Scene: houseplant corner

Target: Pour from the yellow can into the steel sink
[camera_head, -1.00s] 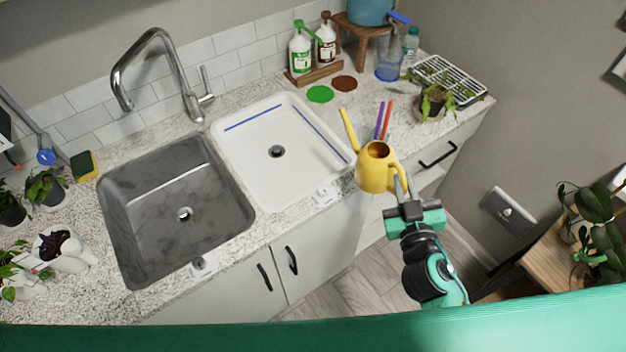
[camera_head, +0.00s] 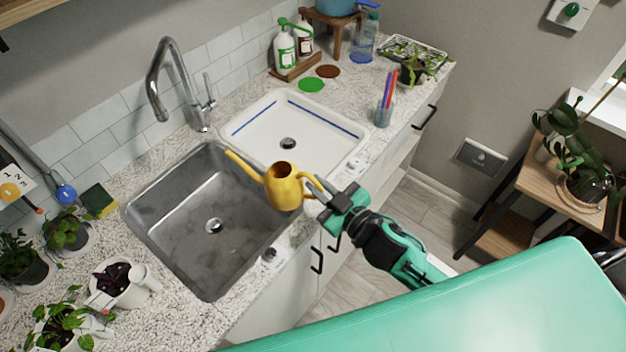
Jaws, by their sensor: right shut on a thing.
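The yellow can (camera_head: 283,190) is held by my right gripper (camera_head: 318,192), which is shut on it from the right side, at its handle. The can is about upright, with its long spout pointing up and left. In the picture it overlaps the right rim of the steel sink (camera_head: 190,240), and its spout tip overlaps the divide towards the white sink. The steel sink is a grey basin with a drain near its middle. No liquid shows leaving the spout. My left gripper is not in view.
The white sink (camera_head: 270,125) lies beside the steel one. A tall faucet (camera_head: 156,85) rises behind the steel sink. Potted plants (camera_head: 68,232) crowd the counter at left. A cup with colored sticks (camera_head: 384,114) stands right of the white sink. A sponge (camera_head: 98,201) lies at the steel sink's left.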

